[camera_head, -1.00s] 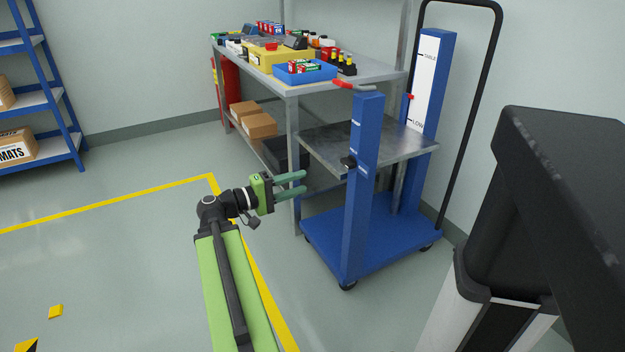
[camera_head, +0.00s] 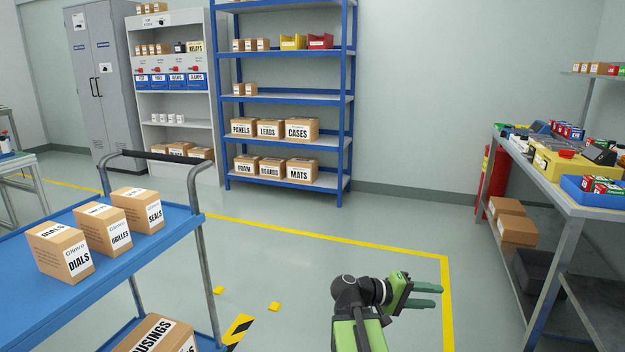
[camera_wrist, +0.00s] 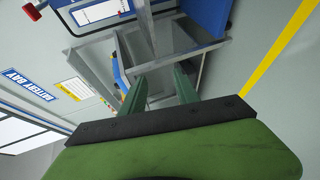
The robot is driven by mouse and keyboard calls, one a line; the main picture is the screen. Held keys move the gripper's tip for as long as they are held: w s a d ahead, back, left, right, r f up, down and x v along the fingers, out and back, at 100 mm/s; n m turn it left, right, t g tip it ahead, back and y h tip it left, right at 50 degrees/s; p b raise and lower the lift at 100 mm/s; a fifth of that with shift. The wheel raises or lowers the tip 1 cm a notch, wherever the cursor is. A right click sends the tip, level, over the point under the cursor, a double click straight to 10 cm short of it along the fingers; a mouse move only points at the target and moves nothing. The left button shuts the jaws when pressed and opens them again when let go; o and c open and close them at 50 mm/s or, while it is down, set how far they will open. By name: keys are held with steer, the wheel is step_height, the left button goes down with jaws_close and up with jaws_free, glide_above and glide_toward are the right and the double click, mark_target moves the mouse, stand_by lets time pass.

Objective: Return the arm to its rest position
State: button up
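My gripper (camera_head: 428,295) is at the lower middle right of the head view, held out over the floor. Its two green fingers point right and stand apart with nothing between them. In the wrist view the fingers (camera_wrist: 159,92) also show apart and empty. My green arm runs down out of the bottom of the head view. The gripper touches nothing that I can see.
A blue cart (camera_head: 20,290) with labelled boxes stands at left. A metal workbench (camera_head: 577,208) with bins is at right. A blue shelf (camera_head: 290,97) is at the back. Yellow tape (camera_head: 330,237) marks the floor, which is largely clear between cart and bench.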

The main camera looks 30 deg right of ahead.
steer(key=w+a+f+n+t+y, duration=0.15)
steer(key=w+a+f, duration=0.25)
steer(key=a, duration=0.4)
steer(key=w+a+f+n+t+y+p, duration=0.1)
steer(key=w+a+f+t+y, duration=0.2)
steer(key=a, duration=0.5)
steer(key=w+a+f+n+t+y, duration=0.1)
steer(key=w+a+f+y, duration=0.1)
steer(key=w+a+f, duration=0.45)
steer(key=s+a+f+y, duration=0.15)
steer(key=a+y, duration=0.25)
steer(key=a, duration=0.7)
steer(key=a+f+y, duration=0.2)
steer(key=a+y, duration=0.2)
steer(key=a, duration=0.7)
step_height(320, 180, up, 38)
steer(key=p, duration=3.8)
steer(key=shift+w+d+n, duration=0.25)
steer(key=shift+n, duration=0.2)
steer(key=shift+r, duration=0.1)
